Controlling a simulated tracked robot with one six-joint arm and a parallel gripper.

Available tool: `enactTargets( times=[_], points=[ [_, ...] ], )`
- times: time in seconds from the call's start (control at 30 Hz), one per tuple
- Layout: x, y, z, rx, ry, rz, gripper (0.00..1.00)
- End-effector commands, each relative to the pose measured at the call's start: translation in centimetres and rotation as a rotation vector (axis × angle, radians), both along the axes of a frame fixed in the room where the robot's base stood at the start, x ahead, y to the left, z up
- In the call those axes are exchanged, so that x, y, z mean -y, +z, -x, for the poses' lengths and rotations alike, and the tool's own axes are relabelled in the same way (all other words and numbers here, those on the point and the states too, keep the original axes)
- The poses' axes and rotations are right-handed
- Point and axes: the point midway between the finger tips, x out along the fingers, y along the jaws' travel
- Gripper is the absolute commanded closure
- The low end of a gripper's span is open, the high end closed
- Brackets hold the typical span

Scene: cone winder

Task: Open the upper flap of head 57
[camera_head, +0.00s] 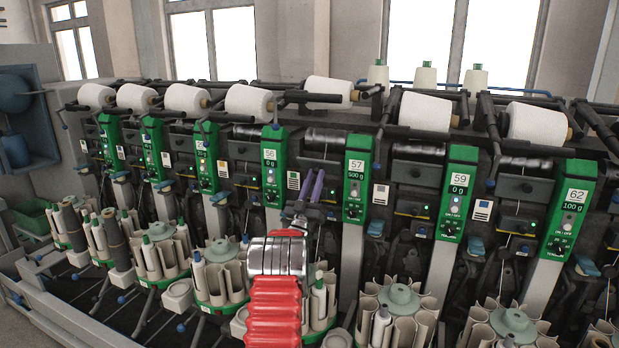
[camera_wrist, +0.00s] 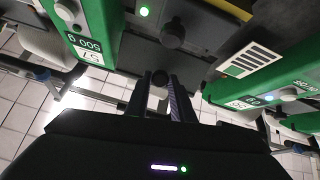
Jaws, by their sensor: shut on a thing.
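The green panel of head 57 (camera_head: 357,185) stands right of the middle in the head view, with "57" at its top. It also shows upside down at the left of the wrist view (camera_wrist: 95,25). My gripper (camera_head: 313,180) is between panels 56 and 57, at the dark front of a winding unit. Whether this knob belongs to the upper flap cannot be told. A dark cover with another round knob (camera_wrist: 172,34) lies beyond the fingertips.
The green panel of head 56 (camera_head: 272,178) is close left of my gripper, and head 59's panel (camera_head: 456,195) is further right. White yarn cones (camera_head: 426,112) line the top. Bobbin magazines (camera_head: 397,300) stand along the front, below my gripper.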

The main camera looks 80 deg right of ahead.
Motion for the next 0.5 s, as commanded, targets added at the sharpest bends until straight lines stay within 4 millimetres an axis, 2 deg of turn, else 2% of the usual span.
enactTargets(
  times=[0.03, 0.5],
  points=[
    [0.06, -0.59, 0.18, -0.003, -0.002, 0.004, 1.0],
    [0.02, -0.84, 0.85, -0.011, -0.01, 0.035, 1.0]
  ],
)
